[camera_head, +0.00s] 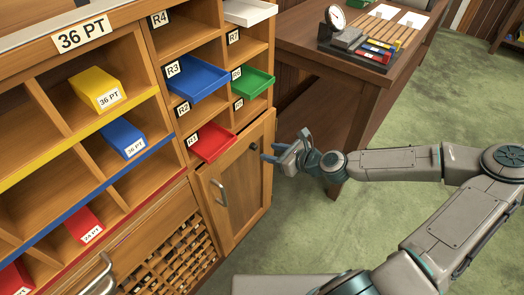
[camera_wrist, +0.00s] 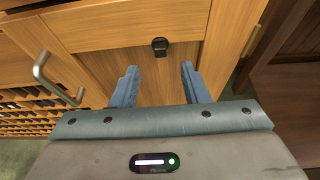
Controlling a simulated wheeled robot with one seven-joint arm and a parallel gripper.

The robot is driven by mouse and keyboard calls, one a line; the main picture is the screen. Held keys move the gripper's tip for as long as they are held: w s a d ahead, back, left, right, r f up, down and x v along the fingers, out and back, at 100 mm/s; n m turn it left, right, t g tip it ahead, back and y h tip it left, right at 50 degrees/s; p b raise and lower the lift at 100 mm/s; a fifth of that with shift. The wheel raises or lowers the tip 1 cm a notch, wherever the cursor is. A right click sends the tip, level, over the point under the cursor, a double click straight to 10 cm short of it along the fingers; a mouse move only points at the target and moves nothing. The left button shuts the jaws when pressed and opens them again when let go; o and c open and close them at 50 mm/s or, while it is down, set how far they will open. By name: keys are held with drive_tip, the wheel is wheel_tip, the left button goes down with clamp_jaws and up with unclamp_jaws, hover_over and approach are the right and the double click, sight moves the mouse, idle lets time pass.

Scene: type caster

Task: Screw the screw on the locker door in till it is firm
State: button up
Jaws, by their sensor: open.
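The locker door (camera_head: 238,195) is a wooden panel door low in the cabinet, with a metal handle (camera_head: 219,193) on its left side. A dark screw head (camera_wrist: 160,46) stands out from the door's upper part in the wrist view. It also shows as a small dark spot in the head view (camera_head: 253,147). My gripper (camera_head: 266,153) is just in front of the door's upper right. In the wrist view its two blue fingers (camera_wrist: 158,75) are apart and empty, with the screw beyond and between their tips, not held.
Coloured trays stick out above the door: a red tray (camera_head: 211,142), a blue tray (camera_head: 195,80) and a green tray (camera_head: 252,82). A wooden desk (camera_head: 300,40) stands to the right. The green floor (camera_head: 300,235) before the door is open.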

sight(256, 148)
drive_tip(key=shift+b+x, duration=0.3)
drive_tip(key=shift+x, duration=2.25)
clamp_jaws()
